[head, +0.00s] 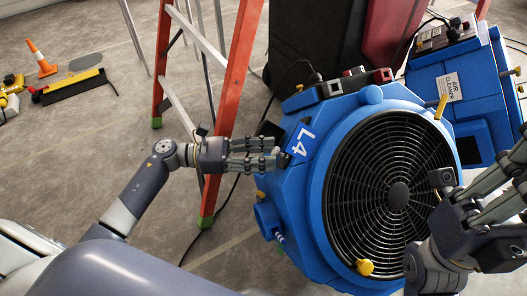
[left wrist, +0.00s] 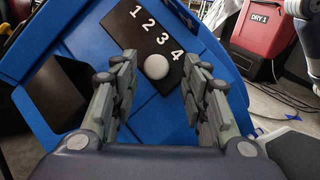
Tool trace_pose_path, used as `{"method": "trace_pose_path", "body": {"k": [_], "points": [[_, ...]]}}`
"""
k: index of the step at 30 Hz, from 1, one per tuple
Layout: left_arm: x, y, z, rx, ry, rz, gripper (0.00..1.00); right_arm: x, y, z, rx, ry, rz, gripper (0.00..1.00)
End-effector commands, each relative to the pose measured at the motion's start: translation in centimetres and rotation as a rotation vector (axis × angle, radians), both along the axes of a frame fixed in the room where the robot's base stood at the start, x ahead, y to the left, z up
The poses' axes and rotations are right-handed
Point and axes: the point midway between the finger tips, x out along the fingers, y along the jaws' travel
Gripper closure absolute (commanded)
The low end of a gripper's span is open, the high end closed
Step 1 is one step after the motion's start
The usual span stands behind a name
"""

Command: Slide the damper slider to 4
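The damper slider is a white round knob (left wrist: 156,67) on a black panel (left wrist: 163,82) marked 1 2 3 4, on the side of the blue fan unit (head: 308,200). The knob sits beside the 4. My left gripper (head: 275,153) reaches from the left to the unit's upper left side. In the left wrist view it (left wrist: 158,75) is open, with the knob showing between its fingertips; contact cannot be told. My right gripper (head: 515,180) is at the right edge with fingers spread, apparently empty.
An orange stepladder (head: 238,75) stands close behind my left arm. A blue air cleaner (head: 463,100) and dark and red cases (head: 397,30) stand behind the fan unit. A traffic cone (head: 41,62) is far left.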

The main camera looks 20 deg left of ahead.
Motion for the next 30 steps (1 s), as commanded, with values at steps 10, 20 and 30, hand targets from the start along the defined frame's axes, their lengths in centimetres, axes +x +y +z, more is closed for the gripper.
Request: {"method": "trace_pose_path", "body": {"k": [10, 20, 30], "points": [[-0.3, 1.1, 0.0, 0.000, -0.001, 0.004, 0.58, 0.0, 0.0, -0.1, -0.001, 0.001, 0.000, 1.00], [-2.8, 7.4, 0.0, 0.001, 0.001, 0.004, 0.58, 0.0, 0.0, 0.0, -0.001, 0.001, 0.000, 1.00], [-4.2, 11.2, 0.0, -0.001, 0.000, 0.003, 0.58, 0.0, 0.0, 0.0, 0.000, 0.001, 0.000, 1.00]]}}
